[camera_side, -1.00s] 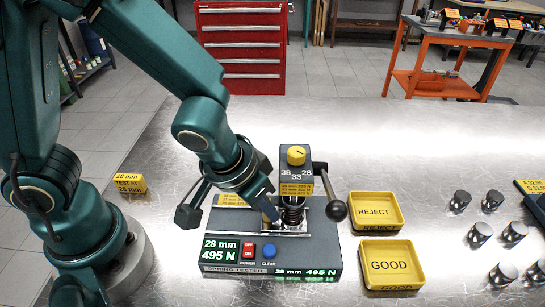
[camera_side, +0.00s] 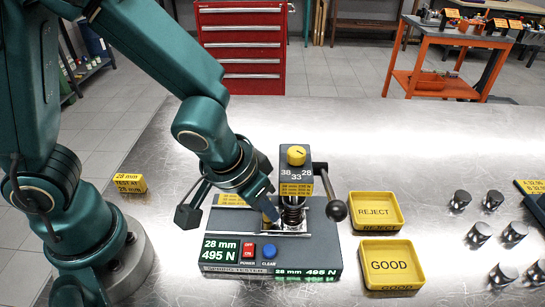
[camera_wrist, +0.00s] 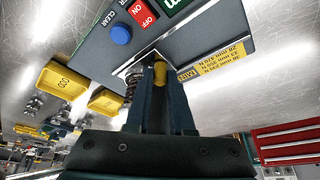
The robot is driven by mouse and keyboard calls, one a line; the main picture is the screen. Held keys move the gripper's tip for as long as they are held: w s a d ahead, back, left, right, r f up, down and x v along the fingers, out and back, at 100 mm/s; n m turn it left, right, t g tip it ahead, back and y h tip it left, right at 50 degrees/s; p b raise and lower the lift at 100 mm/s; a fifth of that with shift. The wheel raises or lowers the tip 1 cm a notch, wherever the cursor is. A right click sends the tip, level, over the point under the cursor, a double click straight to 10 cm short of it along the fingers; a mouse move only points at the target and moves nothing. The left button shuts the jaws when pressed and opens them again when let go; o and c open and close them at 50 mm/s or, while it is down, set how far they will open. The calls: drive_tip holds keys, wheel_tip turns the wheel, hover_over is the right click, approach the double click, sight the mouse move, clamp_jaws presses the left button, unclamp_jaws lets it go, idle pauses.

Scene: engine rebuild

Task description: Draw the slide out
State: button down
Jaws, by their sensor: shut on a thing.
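The spring tester (camera_side: 222,262) stands on the bench with its display reading 28 mm and 495 N. A dark coil spring (camera_side: 293,214) stands upright under the tester's head (camera_side: 295,178); it also shows in the wrist view (camera_wrist: 131,86). The slide (camera_side: 294,233) is a pale metal plate at the spring's foot, partly hidden by my gripper. Its yellow grip (camera_wrist: 160,73) is between my fingertips in the wrist view. My gripper (camera_side: 269,212) is shut on this grip, just left of the spring.
A lever with a black ball (camera_side: 338,210) hangs at the head's right. The yellow REJECT tray (camera_side: 376,211) and GOOD tray (camera_side: 391,265) are to the right, both empty. Several metal cylinders (camera_side: 479,234) stand farther right. The bench behind the tester is clear.

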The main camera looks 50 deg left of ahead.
drive_tip(key=shift+a, duration=0.1)
drive_tip(key=shift+s+a, duration=1.6)
drive_tip(key=c, duration=0.8)
unclamp_jaws()
drive_tip(key=shift+v, duration=2.6)
